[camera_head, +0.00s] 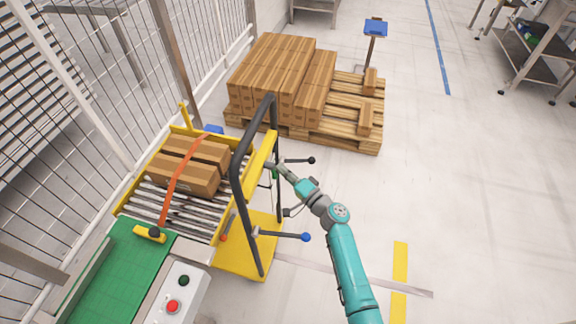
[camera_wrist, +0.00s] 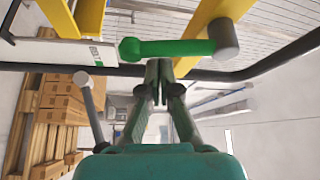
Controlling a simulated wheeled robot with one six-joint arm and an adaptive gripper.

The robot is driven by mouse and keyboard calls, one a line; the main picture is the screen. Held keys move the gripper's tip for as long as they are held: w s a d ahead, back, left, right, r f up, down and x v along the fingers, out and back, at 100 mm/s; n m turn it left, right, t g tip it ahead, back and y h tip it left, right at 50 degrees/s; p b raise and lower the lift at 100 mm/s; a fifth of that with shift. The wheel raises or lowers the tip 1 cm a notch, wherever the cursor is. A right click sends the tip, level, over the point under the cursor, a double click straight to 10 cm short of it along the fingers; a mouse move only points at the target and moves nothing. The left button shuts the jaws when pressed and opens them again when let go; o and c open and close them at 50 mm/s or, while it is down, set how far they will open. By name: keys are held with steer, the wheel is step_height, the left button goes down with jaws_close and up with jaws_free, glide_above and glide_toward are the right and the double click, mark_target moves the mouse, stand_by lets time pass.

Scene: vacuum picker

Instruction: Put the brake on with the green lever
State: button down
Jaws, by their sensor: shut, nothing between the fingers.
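The green lever (camera_wrist: 165,48) lies across the upper middle of the wrist view. Its grey pivot (camera_wrist: 225,38) is at the right end and its rounded green knob is at the left. In the head view only a small bit of green (camera_head: 275,175) shows beside the cart frame, partly hidden by my arm. My gripper (camera_wrist: 158,64) is shut and empty, its fingertips close to the lever just below it in the wrist view. I cannot tell whether they touch. In the head view my gripper (camera_head: 274,166) reaches the cart's right side.
The yellow roller cart (camera_head: 250,258) has a dark tube handle (camera_head: 242,205). A black-knobbed lever (camera_head: 311,160) and a blue-knobbed lever (camera_head: 305,237) stick out to its right. Strapped cartons (camera_head: 182,176) lie on the rollers.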

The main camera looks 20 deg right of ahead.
steer(key=shift+s+a, duration=0.2)
steer(key=shift+s+a+f, duration=0.3)
steer(key=shift+s+a, duration=0.15)
steer(key=shift+s, duration=0.15)
